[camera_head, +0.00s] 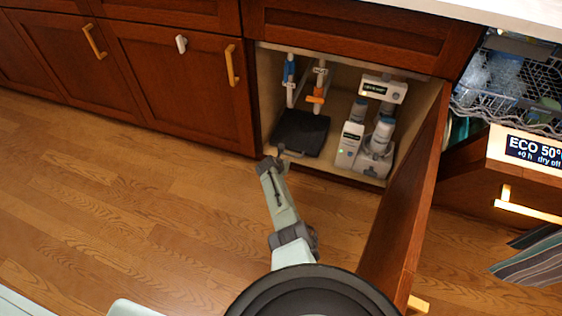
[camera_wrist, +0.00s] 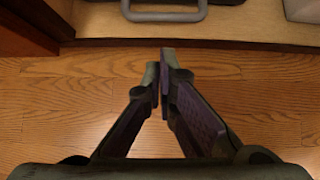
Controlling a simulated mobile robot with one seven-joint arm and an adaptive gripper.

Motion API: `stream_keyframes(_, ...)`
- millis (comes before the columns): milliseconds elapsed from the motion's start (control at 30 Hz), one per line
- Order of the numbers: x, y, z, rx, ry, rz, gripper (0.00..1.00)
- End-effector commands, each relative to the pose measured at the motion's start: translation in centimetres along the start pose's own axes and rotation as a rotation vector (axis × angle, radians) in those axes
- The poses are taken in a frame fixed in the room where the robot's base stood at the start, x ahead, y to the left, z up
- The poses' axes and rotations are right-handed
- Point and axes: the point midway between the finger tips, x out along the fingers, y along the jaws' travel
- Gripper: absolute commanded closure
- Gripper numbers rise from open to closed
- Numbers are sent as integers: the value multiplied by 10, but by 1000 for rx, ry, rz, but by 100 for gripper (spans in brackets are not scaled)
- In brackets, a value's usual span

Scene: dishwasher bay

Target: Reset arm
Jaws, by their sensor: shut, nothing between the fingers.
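My gripper (camera_wrist: 161,72) shows in the wrist view with its two dark fingers brought together at the tips and nothing between them. It is over the wooden floor (camera_wrist: 70,95), just outside the front edge of the open cabinet (camera_head: 345,176). In the head view my arm reaches up from the bottom centre toward that cabinet opening, and the fingers cannot be made out clearly there. A dark flat case (camera_head: 301,131) lies on the cabinet floor beyond the gripper. Its grey handle (camera_wrist: 165,17) faces the gripper and is apart from the fingertips in the wrist view.
The open cabinet door (camera_head: 402,205) stands right of my arm. Inside are a white dispenser unit (camera_head: 349,145), bottles, and blue (camera_head: 290,72) and orange (camera_head: 316,97) valves. The dishwasher (camera_head: 525,150) is open at right, with a striped towel (camera_head: 535,258). Floor at left is clear.

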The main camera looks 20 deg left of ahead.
Motion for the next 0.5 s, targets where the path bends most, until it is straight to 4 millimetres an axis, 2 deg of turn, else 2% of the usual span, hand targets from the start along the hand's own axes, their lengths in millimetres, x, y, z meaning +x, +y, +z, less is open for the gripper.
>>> stream_keyframes(33,-16,-1,2,2,3,0,100)
stream_keyframes(200,-44,-1,0,0,3,0,100)
stream_keyframes(500,-68,-1,-1,0,2,-1,100)
